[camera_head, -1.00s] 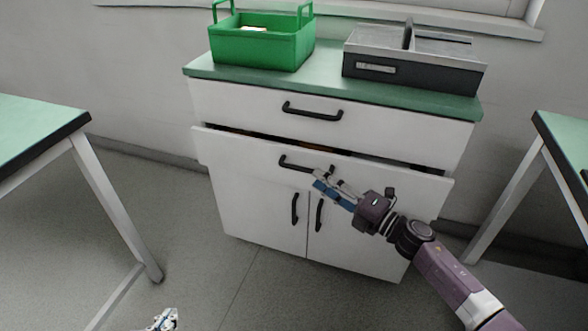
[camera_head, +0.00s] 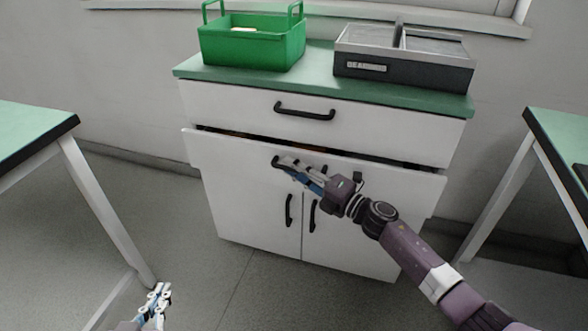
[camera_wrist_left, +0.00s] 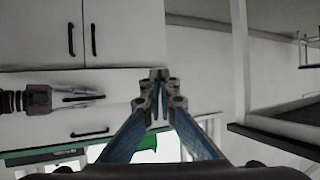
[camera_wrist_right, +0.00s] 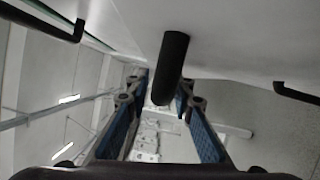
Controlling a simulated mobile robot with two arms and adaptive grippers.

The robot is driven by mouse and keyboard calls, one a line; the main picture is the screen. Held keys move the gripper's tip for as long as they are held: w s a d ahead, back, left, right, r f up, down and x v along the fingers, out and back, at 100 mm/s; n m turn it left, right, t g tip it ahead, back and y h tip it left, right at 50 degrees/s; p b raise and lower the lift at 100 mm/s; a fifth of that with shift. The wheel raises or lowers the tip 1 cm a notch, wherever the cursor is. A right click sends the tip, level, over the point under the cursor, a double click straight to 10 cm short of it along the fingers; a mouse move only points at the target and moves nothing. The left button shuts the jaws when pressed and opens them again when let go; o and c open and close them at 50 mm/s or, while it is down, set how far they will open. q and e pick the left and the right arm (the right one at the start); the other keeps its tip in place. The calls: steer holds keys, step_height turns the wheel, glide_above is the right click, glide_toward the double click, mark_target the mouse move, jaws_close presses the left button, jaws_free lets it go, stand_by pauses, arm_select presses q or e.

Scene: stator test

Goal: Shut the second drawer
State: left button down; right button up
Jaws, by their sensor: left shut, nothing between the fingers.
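The second drawer (camera_head: 225,152) of the white cabinet stands out a little, with a dark gap above its front. Its black handle (camera_head: 277,161) is partly hidden by my right gripper (camera_head: 284,166). In the right wrist view a dark handle bar (camera_wrist_right: 171,66) shows between the spread fingers of my right gripper (camera_wrist_right: 162,88); I cannot tell whether they touch it. My left gripper (camera_head: 160,297) is low at the bottom left of the head view, away from the cabinet. In the left wrist view its fingertips (camera_wrist_left: 159,82) are together and empty.
The top drawer (camera_head: 235,103) looks closed. Below are two doors with black handles (camera_head: 289,210). A green basket (camera_head: 252,48) and a grey-black box (camera_head: 400,72) stand on the cabinet top. Tables (camera_head: 30,130) (camera_head: 560,135) flank it, with open floor in front.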

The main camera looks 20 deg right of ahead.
mark_target(305, 163)
jaws_close()
